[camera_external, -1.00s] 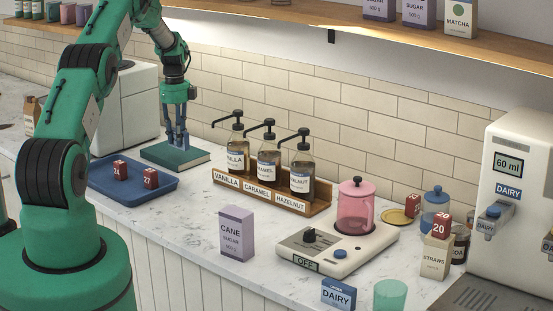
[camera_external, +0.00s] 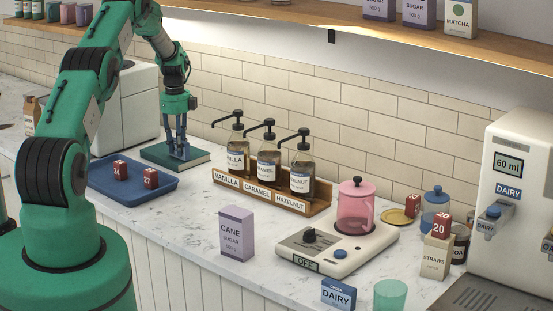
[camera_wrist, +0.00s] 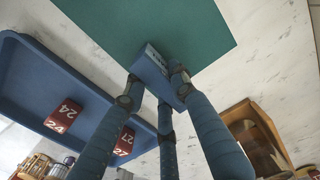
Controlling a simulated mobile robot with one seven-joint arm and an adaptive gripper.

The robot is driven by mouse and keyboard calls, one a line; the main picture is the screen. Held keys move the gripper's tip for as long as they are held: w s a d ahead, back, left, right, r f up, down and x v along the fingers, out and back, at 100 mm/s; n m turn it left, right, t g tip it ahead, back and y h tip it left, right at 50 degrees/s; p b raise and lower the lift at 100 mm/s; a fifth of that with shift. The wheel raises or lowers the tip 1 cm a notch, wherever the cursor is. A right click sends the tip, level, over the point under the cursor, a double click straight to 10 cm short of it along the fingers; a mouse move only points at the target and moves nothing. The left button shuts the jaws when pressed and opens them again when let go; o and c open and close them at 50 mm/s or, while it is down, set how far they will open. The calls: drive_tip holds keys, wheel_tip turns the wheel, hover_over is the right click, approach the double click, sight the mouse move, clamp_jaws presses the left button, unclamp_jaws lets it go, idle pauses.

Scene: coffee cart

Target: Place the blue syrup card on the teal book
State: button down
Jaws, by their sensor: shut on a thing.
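The teal book (camera_external: 160,154) lies flat on the counter beside the blue tray, and it fills the top of the wrist view (camera_wrist: 140,25). My gripper (camera_external: 179,149) points down over the right part of the book. In the wrist view my fingers close on the blue syrup card (camera_wrist: 156,66), a small blue block with a pale printed face. The card is at the book's near edge in that view. I cannot tell whether its underside touches the cover. In the external view the fingers mostly hide the card.
The blue tray (camera_external: 110,191) with two red numbered blocks is just left of the book. The wooden rack (camera_external: 270,199) with three syrup pump bottles stands to the right. A white machine (camera_external: 125,110) is behind. Bare counter lies in front.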

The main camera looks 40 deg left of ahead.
drive_tip(key=shift+f, duration=0.15)
drive_tip(key=c, duration=1.4)
unclamp_jaws()
drive_tip(key=shift+c, duration=0.2)
wheel_tip(320, 180, up, 12)
drive_tip(key=shift+r, duration=0.2)
